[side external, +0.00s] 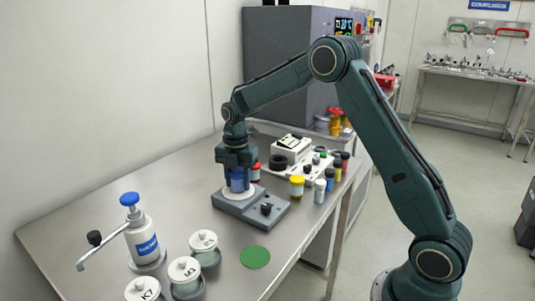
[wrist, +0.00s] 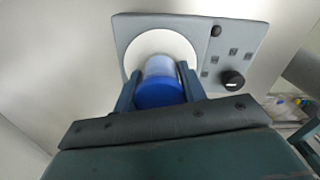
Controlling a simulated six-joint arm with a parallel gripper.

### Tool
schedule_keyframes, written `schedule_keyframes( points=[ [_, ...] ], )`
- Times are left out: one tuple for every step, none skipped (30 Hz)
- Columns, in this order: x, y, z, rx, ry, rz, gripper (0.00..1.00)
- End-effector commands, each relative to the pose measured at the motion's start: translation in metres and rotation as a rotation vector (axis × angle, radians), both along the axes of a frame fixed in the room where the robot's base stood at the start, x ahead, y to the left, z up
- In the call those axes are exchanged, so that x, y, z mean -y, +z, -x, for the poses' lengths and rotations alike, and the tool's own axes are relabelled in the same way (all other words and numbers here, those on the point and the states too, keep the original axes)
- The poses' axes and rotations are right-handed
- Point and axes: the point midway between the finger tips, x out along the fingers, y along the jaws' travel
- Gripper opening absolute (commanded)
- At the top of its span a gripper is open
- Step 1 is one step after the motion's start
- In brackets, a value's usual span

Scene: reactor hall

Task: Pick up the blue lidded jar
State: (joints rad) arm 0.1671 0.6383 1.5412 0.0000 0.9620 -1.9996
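The blue lidded jar (side external: 237,183) stands upright at the round white plate of a grey stirrer-like device (side external: 240,206) on the steel table. In the wrist view its blue lid (wrist: 159,93) and clear bluish body show between my fingers. My gripper (side external: 237,172) points straight down over the jar. In the wrist view the two fingers of my gripper (wrist: 160,85) lie along both sides of the jar, with no clear gap. The jar's base is partly hidden, so I cannot tell whether it touches the white plate (wrist: 160,42).
A black knob (side external: 266,209) rises from the device beside the jar. Several small bottles, including a yellow-capped one (side external: 297,187), stand to the right. A blue-topped dispenser bottle (side external: 142,238), white-lidded pots (side external: 204,246) and a green disc (side external: 255,257) are nearer. The table's left part is clear.

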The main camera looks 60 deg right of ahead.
Motion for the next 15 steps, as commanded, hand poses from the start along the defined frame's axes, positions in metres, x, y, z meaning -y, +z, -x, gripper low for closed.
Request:
schedule_keyframes(
  points=[
    [0.0, 0.0001, 0.0, 0.0, 0.0, 0.0, 0.16],
    [0.0, 0.0004, -0.0002, 0.001, 0.0, 0.0, 0.12],
    [0.0, 0.0004, -0.0002, 0.001, 0.0, 0.0, 0.12],
    [0.0, 0.0004, -0.0002, 0.001, 0.0, 0.0, 0.12],
    [0.0, 0.0004, -0.0002, 0.001, 0.0, 0.0, 0.12],
    [0.0, 0.0004, -0.0002, 0.001, 0.0, 0.0, 0.12],
    [0.0, 0.0005, -0.0002, 0.001, 0.0, 0.0, 0.12],
    [0.0, 0.0006, -0.0002, 0.001, 0.0, 0.0, 0.12],
    [0.0, 0.0011, -0.0002, 0.001, 0.0, 0.0, 0.12],
    [0.0, 0.0016, -0.0003, 0.001, 0.0, 0.001, 0.12],
    [0.0, 0.0024, -0.0003, 0.001, 0.0, 0.001, 0.12],
    [0.0001, 0.0037, -0.0004, 0.002, 0.0, 0.0, 0.12],
    [0.0001, 0.005, -0.0004, 0.002, 0.0, 0.0, 0.12],
    [0.0001, 0.0066, -0.0004, 0.002, 0.0, 0.0, 0.12],
    [0.0001, 0.0092, -0.0004, 0.001, 0.0, 0.001, 0.12]
  ],
)
